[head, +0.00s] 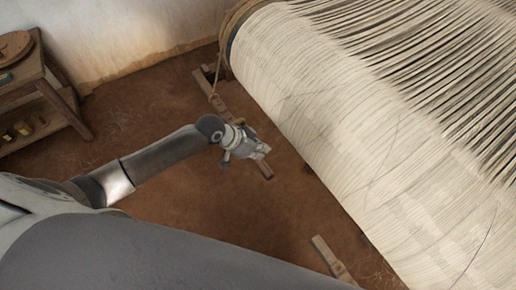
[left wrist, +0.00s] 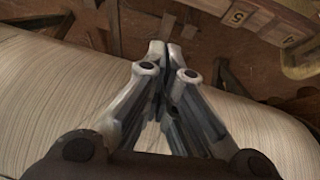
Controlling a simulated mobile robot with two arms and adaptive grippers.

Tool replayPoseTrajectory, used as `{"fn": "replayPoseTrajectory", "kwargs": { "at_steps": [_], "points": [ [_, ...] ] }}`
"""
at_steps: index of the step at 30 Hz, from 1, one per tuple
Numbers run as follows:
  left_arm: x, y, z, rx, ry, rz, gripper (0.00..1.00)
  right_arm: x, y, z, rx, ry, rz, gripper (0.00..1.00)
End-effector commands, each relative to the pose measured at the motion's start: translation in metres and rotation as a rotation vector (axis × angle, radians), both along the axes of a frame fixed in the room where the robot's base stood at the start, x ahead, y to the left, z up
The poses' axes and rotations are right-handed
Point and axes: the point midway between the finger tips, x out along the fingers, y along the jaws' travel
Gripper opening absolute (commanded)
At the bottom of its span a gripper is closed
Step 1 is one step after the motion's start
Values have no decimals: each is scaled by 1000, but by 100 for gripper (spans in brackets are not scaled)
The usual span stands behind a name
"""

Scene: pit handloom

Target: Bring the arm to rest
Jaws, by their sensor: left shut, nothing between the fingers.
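My left arm comes in from the left in the head view. Its gripper (head: 262,152) hangs in the air left of the cloth roll, over the brown floor. In the left wrist view the fingers of the left gripper (left wrist: 168,58) meet at the tips, with nothing between them. The large roll of pale threads (head: 340,120) fills the right of the head view, and it also shows behind the fingers in the left wrist view (left wrist: 50,95). I cannot tell the exact gap between gripper and roll. My right gripper is not in view.
A wooden bench (head: 45,95) with a round item (head: 14,47) on top stands at the upper left. A rope (head: 217,70) hangs by the roll's end. A wooden piece (head: 333,262) lies at the bottom. A numbered wooden part (left wrist: 262,18) shows behind the fingers. Brown floor (head: 190,215) is open around the arm.

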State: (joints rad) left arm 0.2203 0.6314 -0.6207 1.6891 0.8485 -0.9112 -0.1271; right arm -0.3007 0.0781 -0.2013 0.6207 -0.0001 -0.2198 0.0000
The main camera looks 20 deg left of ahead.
Motion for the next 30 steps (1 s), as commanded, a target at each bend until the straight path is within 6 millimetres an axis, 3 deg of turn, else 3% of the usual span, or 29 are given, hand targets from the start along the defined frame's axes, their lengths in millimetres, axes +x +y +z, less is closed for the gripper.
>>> {"fn": "replayPoseTrajectory", "kwargs": {
  "at_steps": [11, 14, 16, 20, 23, 26, 30],
  "points": [
    [-6, 4, 12, -2, 0, 0, 0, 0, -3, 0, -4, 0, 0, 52],
    [-5, 7, 6, 1, 2, 15, 0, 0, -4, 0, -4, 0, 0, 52],
    [-3, 13, -9, 7, 6, 49, 0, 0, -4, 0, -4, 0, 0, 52],
    [-5, 39, -65, 38, 23, 169, 0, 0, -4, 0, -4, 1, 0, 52],
    [-25, 65, -125, 86, 48, 274, 0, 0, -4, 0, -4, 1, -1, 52],
    [-63, 87, -185, 145, 88, 356, 0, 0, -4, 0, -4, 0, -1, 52],
    [-140, 105, -258, 225, 161, 421, 0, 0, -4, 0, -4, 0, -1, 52]
  ]
}}
